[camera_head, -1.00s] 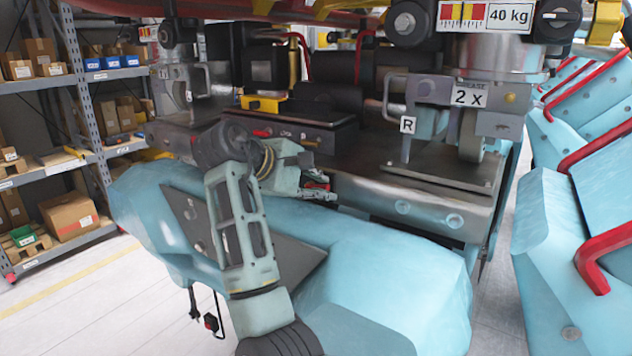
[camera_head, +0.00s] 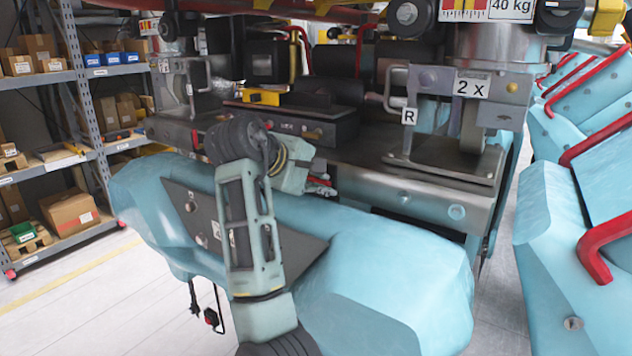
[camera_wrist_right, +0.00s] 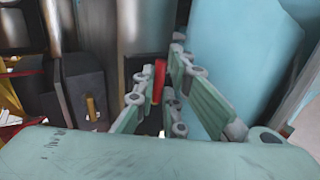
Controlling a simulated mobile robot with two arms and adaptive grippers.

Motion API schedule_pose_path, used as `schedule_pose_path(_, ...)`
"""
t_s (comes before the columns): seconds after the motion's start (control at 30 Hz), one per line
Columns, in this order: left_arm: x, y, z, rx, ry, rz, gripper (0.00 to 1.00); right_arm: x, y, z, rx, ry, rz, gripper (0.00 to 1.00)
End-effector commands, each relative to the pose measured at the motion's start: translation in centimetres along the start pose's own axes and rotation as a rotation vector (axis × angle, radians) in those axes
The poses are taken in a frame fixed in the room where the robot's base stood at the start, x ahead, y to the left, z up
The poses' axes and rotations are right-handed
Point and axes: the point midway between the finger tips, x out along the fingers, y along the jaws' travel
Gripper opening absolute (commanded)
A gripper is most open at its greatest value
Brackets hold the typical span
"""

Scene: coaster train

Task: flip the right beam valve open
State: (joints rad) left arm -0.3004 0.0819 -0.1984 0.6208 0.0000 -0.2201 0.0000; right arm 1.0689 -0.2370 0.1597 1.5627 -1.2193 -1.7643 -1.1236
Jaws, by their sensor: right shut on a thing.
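A narrow red lever (camera_wrist_right: 159,80) stands between the fingers of my right gripper (camera_wrist_right: 157,72) in the right wrist view. The gripper is shut on it. In the head view my right gripper (camera_head: 318,184) is mostly hidden behind its own wrist. Only a bit of red (camera_head: 322,189) shows there, low at the front of the metal beam (camera_head: 420,198). What the lever is mounted on, and whether it is the right beam valve, I cannot tell. My left gripper is not in view.
A black box (camera_head: 318,130) sits on the machine above the gripper. A metal bracket marked R (camera_head: 409,116) and a wheel (camera_head: 472,130) are to its right. Shelves with boxes (camera_head: 72,212) stand left.

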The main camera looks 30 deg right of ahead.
Motion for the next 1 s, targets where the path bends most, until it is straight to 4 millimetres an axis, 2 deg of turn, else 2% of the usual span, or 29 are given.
schedule_pose_path(0.23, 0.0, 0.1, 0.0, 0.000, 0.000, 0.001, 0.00, 0.1, -0.1, 0.0, 0.003, 0.000, -0.005, 0.00)
schedule_pose_path(0.27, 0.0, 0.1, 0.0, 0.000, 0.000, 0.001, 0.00, 0.1, -0.1, 0.0, 0.003, 0.000, -0.006, 0.13)
schedule_pose_path(0.33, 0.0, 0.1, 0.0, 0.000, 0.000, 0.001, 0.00, 0.1, -0.1, 0.0, 0.002, 0.000, -0.005, 0.18)
schedule_pose_path(0.67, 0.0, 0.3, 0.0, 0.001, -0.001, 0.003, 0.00, -0.2, -0.1, 0.0, 0.001, 0.001, -0.003, 0.18)
schedule_pose_path(0.77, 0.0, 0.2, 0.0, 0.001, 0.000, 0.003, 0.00, -1.2, 0.0, -0.1, 0.002, 0.002, -0.002, 0.18)
schedule_pose_path(1.0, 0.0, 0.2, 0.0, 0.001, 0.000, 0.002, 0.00, -6.0, 0.0, -0.1, 0.001, 0.004, -0.003, 0.18)
